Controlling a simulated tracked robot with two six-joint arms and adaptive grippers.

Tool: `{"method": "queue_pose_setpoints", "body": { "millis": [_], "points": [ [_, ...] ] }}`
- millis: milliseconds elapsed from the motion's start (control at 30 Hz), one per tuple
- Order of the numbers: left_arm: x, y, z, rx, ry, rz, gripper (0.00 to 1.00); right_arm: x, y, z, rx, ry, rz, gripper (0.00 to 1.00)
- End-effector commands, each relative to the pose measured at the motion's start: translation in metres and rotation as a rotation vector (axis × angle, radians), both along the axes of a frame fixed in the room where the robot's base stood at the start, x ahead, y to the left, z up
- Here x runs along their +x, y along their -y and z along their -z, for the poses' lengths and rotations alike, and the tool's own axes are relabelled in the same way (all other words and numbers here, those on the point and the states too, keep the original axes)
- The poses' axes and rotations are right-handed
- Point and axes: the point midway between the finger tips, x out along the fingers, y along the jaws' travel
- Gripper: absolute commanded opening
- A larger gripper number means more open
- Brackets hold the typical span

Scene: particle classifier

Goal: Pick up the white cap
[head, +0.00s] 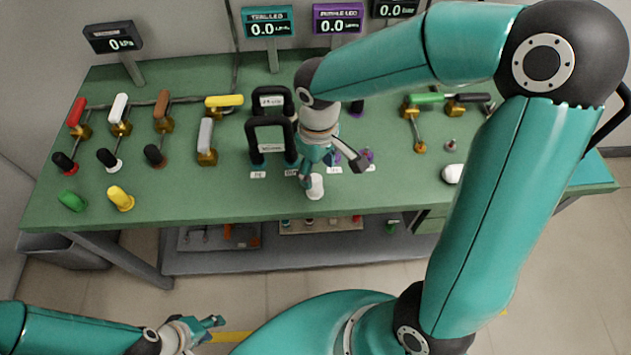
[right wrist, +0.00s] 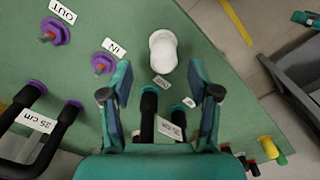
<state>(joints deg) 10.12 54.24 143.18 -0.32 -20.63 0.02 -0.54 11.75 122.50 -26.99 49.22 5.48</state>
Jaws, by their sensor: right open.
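The white cap (head: 315,188) stands on the green bench near its front edge, below the two black loop handles. It also shows in the right wrist view (right wrist: 163,50), just beyond the fingertips and roughly in line with the gap between them. My right gripper (head: 334,172) is open and empty above the bench, with the cap near its left finger in the head view. In the right wrist view its two fingers (right wrist: 160,80) are spread wide. My left gripper (head: 211,328) is low at the bottom left, away from the bench; its finger opening is unclear.
Purple ports (right wrist: 103,63) with labels lie beside the right gripper. Black loop handles (head: 271,134) stand close to its left. A green cap (head: 72,201) and a yellow cap (head: 121,198) lie at the bench's left.

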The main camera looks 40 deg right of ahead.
Motion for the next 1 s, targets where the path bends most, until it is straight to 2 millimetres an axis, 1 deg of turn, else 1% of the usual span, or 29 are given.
{"method": "queue_pose_setpoints", "body": {
  "millis": [167,400,500,767,867,1000],
  "points": [
    [0.000,0.000,-0.001,0.000,0.000,0.000,0.40,0.000,-0.001,0.011,0.001,-0.004,0.000,0.61],
    [0.000,0.000,-0.002,0.000,0.000,0.000,0.40,0.002,-0.005,0.044,0.001,-0.005,0.001,0.61],
    [0.000,0.000,-0.002,0.000,0.000,0.000,0.40,0.002,-0.004,0.053,0.000,-0.003,0.001,0.61],
    [0.000,0.000,-0.002,0.000,0.000,0.000,0.40,0.003,-0.005,0.056,0.001,0.000,0.002,0.61],
    [0.000,0.000,-0.002,0.000,0.000,0.000,0.40,0.003,-0.005,0.055,0.001,0.000,0.002,0.46],
    [0.000,0.000,-0.002,0.000,0.000,0.000,0.40,0.003,-0.005,0.055,0.001,0.000,0.002,0.23]
  ]
}}
